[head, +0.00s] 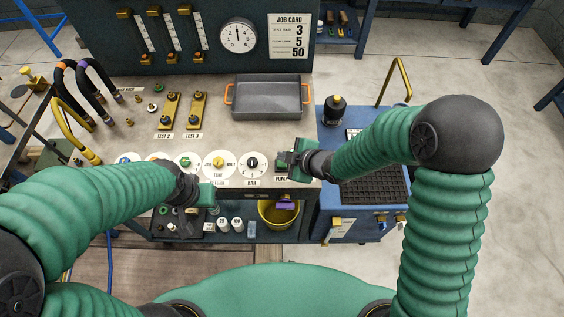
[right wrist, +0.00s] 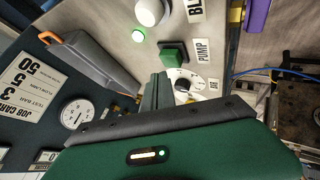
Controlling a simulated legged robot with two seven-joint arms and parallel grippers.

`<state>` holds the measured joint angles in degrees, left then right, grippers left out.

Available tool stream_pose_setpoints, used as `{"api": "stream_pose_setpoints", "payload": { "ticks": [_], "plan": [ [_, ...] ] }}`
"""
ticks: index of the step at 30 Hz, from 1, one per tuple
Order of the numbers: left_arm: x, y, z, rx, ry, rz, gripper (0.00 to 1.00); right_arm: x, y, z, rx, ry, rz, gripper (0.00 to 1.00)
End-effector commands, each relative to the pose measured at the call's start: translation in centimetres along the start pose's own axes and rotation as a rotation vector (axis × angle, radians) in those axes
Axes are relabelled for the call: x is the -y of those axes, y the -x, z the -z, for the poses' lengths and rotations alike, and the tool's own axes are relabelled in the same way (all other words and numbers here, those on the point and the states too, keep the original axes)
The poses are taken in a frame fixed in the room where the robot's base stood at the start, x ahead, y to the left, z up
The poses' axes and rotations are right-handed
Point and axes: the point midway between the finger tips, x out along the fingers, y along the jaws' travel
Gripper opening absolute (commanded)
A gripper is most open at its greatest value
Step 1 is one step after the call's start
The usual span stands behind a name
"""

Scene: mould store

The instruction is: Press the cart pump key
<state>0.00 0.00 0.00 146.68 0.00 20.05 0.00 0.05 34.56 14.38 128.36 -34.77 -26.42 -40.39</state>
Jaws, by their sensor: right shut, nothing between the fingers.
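A green square key (right wrist: 173,53) beside a PUMP label (right wrist: 203,51) sits on the grey bench panel in the right wrist view. In the head view my right gripper (head: 284,160) is over the panel's right end and hides most of that spot; only part of the PUMP label shows. My right gripper is shut and empty, its fingers (right wrist: 156,92) close to the key in the picture; I cannot tell whether they touch it. My left gripper (head: 207,196) hangs at the bench's front edge; its finger gap is not clear.
A grey tray (head: 267,115) with orange handles stands behind. A blue cart (head: 333,198) stands right; a yellow bucket (head: 268,216) is below the bench edge.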

Motion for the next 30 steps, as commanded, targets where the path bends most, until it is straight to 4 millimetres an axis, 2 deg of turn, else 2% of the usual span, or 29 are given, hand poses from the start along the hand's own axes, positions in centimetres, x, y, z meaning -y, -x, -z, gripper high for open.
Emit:
{"api": "stream_pose_setpoints", "payload": {
  "ticks": [30],
  "plan": [
    [0.0, -0.71, -0.17, 0.0, 0.0, 0.0, 0.0, 0.48, -0.47, -0.39, 0.0, 0.0, 0.0, 0.0]
  ]
}}
